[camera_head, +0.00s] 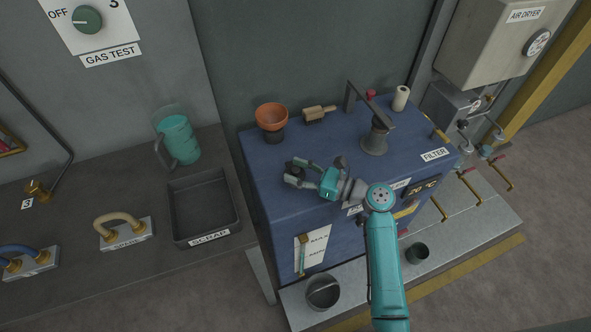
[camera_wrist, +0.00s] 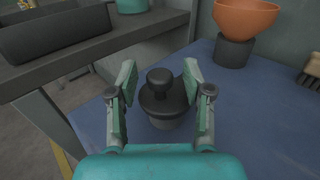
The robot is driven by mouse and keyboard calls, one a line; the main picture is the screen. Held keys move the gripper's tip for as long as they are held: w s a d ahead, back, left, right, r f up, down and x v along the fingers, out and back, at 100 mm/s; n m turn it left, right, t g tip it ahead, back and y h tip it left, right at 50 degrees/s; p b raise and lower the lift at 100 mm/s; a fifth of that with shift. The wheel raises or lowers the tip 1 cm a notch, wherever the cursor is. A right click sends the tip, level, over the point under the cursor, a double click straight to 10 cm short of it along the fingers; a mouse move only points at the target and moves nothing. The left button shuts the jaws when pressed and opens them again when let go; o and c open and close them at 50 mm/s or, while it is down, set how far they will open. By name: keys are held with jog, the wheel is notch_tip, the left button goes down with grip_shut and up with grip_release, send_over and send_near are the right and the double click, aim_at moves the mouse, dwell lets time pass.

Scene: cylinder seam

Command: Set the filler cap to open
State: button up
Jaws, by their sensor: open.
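The filler cap (camera_wrist: 162,97) is a dark round cap with a knob on top, set on a short neck on the blue cabinet top (camera_wrist: 265,125). In the head view the cap (camera_head: 292,174) is at the cabinet's left side, partly hidden by my gripper. My gripper (camera_wrist: 159,75) is open and empty. In the wrist view its two fingers stand left and right of the cap's knob, with gaps visible on both sides. In the head view my gripper (camera_head: 312,171) reaches to the cap from the right. I cannot tell the exact height of the fingertips over the cap.
An orange funnel-like bowl (camera_head: 271,116) on a dark stand, a brush (camera_head: 319,113), a grey post with a lever (camera_head: 374,138) and a white roll (camera_head: 401,98) stand on the cabinet. A scrap tray (camera_head: 238,226) and a teal jug (camera_head: 180,140) are on the left bench.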

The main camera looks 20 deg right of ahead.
jog(key=shift+w+a, duration=0.2)
grip_shut()
